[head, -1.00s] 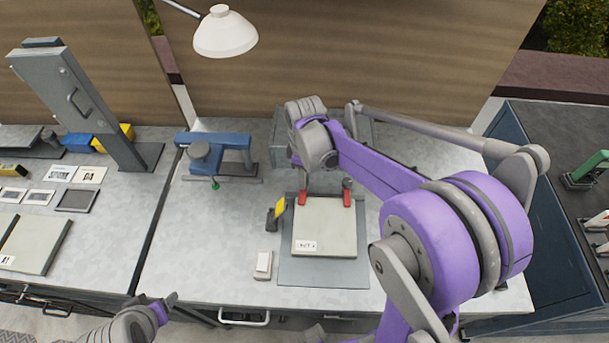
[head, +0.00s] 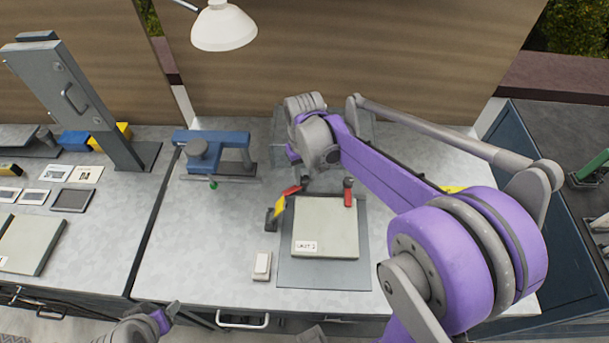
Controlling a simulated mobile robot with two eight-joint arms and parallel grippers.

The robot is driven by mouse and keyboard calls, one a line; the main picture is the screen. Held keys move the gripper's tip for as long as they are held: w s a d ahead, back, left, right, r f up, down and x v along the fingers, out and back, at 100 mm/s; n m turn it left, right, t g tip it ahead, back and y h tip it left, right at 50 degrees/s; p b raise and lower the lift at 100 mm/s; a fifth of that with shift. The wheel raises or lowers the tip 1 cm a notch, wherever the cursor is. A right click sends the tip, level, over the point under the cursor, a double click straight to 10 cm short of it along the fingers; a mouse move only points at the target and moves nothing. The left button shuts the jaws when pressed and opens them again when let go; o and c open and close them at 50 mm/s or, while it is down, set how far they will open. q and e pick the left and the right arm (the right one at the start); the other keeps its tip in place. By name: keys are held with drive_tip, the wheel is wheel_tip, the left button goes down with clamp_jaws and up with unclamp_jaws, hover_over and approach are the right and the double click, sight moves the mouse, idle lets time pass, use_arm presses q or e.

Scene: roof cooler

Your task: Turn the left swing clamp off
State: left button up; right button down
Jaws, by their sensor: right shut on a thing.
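The left swing clamp (head: 291,190) has a red arm that now points left, off the panel's top edge, toward a small yellow piece. The right swing clamp (head: 348,196) has a red arm pointing down over the top edge of the pale panel (head: 324,228), which lies on a grey plate (head: 285,265). My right gripper (head: 305,183) reaches down at the left clamp and is shut on it; its fingers are small and partly hidden by my arm. My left gripper (head: 168,308) is low at the left, away from the clamps; its jaws are unclear.
A yellow piece (head: 280,206) on a dark block stands just left of the panel. A small white box (head: 262,266) lies below it. A blue clamp-like device (head: 212,150) stands at the back left. A white lamp (head: 224,27) hangs above. The bench between is clear.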

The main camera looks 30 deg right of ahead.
sight(304, 178)
drive_tip(key=m, duration=0.3)
drive_tip(key=shift+m, duration=0.3)
drive_tip(key=shift+m+b, duration=0.4)
drive_tip(key=shift+m, duration=1.3)
drive_tip(key=c, duration=0.6)
unclamp_jaws()
wheel_tip(304, 178, up, 11)
drive_tip(key=shift+f+p, duration=0.1)
drive_tip(key=shift+p, duration=0.3)
